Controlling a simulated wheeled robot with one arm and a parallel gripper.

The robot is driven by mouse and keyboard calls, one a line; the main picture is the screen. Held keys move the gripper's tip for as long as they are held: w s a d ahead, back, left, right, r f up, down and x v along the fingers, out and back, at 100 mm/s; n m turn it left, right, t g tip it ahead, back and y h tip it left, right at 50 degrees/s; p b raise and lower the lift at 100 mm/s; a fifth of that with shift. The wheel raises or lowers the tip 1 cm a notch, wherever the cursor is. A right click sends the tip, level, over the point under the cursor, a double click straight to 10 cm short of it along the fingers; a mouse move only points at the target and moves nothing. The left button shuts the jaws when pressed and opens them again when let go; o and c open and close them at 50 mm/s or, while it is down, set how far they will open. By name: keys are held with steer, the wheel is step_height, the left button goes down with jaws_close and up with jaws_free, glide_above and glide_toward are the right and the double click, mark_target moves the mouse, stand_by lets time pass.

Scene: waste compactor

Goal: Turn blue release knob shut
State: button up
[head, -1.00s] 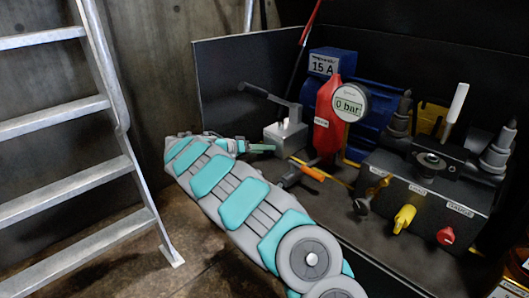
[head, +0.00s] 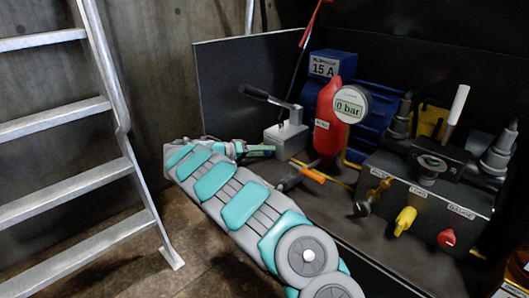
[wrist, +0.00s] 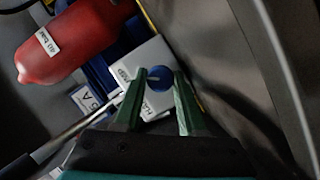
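The blue release knob (wrist: 159,79) is round, with a pale horizontal mark, on the side of a light grey pump block (wrist: 148,64) in the wrist view. My gripper (wrist: 160,77) has its two green fingers apart, one on each side of the knob as seen there. I cannot tell whether the tips touch it. In the head view my gripper (head: 261,151) points at the left side of the grey block (head: 286,137). The knob is hidden in that view.
A black-gripped lever (head: 268,98) rises from the block. A red cylinder (head: 327,118) with a gauge (head: 351,104) reading 0 bar stands behind. A black control box (head: 426,195) with yellow and red knobs is at right. A metal ladder (head: 70,115) stands at left.

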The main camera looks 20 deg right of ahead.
steer(key=o, duration=0.4)
steer(key=m, duration=0.1)
steer(key=m+t+y, duration=0.1)
steer(key=shift+s+d+r+m, duration=0.1)
steer(key=shift+r+m, duration=0.2)
steer(key=shift+m, duration=0.1)
steer(key=m+t+y+p, duration=0.1)
steer(key=m+p, duration=0.1)
steer(key=shift+s+m+t, duration=0.1)
steer(key=shift+m+t, duration=0.2)
steer(key=shift+s+m+t+y+p, duration=0.1)
steer(key=shift+m+t+y+p, duration=0.2)
steer(key=shift+m+t+p, duration=0.6)
steer(key=v, duration=0.8)
steer(key=shift+w, duration=0.2)
steer(key=s+d+r+g+y+p, duration=0.1)
steer(key=s+d+r+g, duration=0.25)
steer(key=s+r, duration=0.55)
steer(key=shift+s+a+r+n+g+y+p, duration=0.15)
steer(key=shift+s+a+r+n+y+p, duration=0.5)
steer(key=shift+s, duration=2)
steer(key=shift+s+a+r+n+g+y+p, duration=0.25)
steer(key=shift+s+n+y, duration=0.45)
steer(key=shift+s, duration=2)
steer(key=shift+s+a+r+n+g+y+p, duration=0.1)
steer(key=shift+s+a+r+n+y+p, duration=0.6)
steer(key=shift+s, duration=1.95)
